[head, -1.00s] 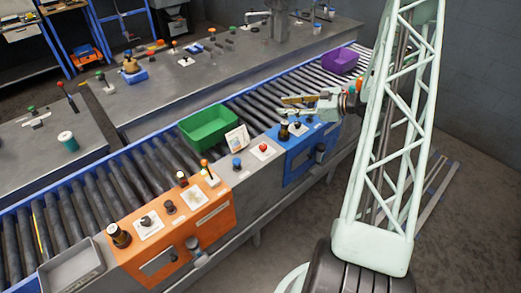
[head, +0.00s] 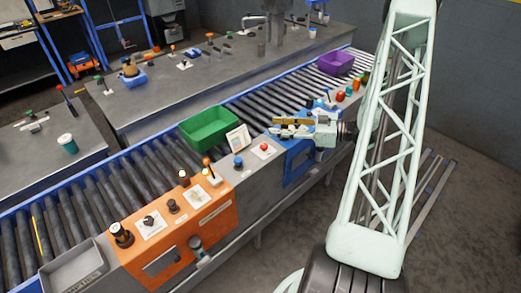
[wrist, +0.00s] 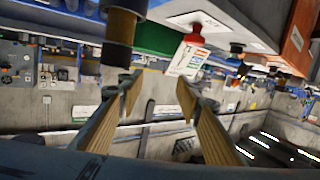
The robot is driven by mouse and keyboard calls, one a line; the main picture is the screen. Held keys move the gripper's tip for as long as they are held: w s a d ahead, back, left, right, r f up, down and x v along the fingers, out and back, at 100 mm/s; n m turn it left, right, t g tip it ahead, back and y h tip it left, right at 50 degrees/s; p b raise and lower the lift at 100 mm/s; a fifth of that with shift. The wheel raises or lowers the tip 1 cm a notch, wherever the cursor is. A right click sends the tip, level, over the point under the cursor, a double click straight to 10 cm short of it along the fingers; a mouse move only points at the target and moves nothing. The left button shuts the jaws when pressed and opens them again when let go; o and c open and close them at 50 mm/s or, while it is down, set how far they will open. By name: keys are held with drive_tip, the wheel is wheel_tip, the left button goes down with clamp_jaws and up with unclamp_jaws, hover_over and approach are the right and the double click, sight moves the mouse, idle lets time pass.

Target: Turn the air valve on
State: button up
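My gripper (head: 282,128) is over the blue panel (head: 298,160) on the near side of the conveyor, fingers pointing left. In the wrist view my gripper (wrist: 158,92) is open, with nothing between its two tan-padded fingers. A dark and tan upright cylinder (wrist: 118,38) stands close by the left finger there; I cannot tell whether they touch. A red button (wrist: 187,60) on a white plate lies beyond the fingertips; in the head view this red button (head: 264,147) is left of the gripper. No control is clearly readable as the air valve. My gripper hides part of the blue panel's top.
An orange panel (head: 212,222) with several knobs stands at the left. A blue button (head: 238,162), a white card (head: 238,138) and a green bin (head: 209,127) are left of the gripper. A purple bin (head: 335,63) stands farther along the rollers. Coloured knobs (head: 340,95) stand behind the gripper.

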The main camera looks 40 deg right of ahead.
drive_tip(key=shift+t+y, duration=0.5)
drive_tip(key=shift+y, duration=0.2)
drive_tip(key=shift+s+a+f, duration=0.15)
drive_tip(key=shift+s+a, duration=0.2)
drive_tip(key=shift+s, duration=0.4)
drive_tip(key=shift+s+a+f, duration=0.15)
drive_tip(key=shift+s+a, duration=0.2)
drive_tip(key=shift+s, duration=0.4)
drive_tip(key=shift+s+a+f, duration=0.15)
drive_tip(key=shift+s+a, duration=0.2)
drive_tip(key=shift+s, duration=0.4)
drive_tip(key=shift+f, duration=0.2)
drive_tip(key=b, duration=0.2)
approach(263, 147)
drive_tip(key=shift+w+a+f, duration=0.1)
drive_tip(key=shift+w+f, duration=0.15)
drive_tip(key=shift+w, duration=0.5)
drive_tip(key=shift+w+a+f, duration=0.1)
drive_tip(key=shift+w+f, duration=0.15)
drive_tip(key=shift+w, duration=0.5)
drive_tip(key=shift+w+a+f, duration=0.15)
drive_tip(key=shift+w, duration=0.05)
drive_tip(key=shift+x, duration=3.45)
drive_tip(key=shift+c, duration=0.7)
drive_tip(key=c, duration=0.7)
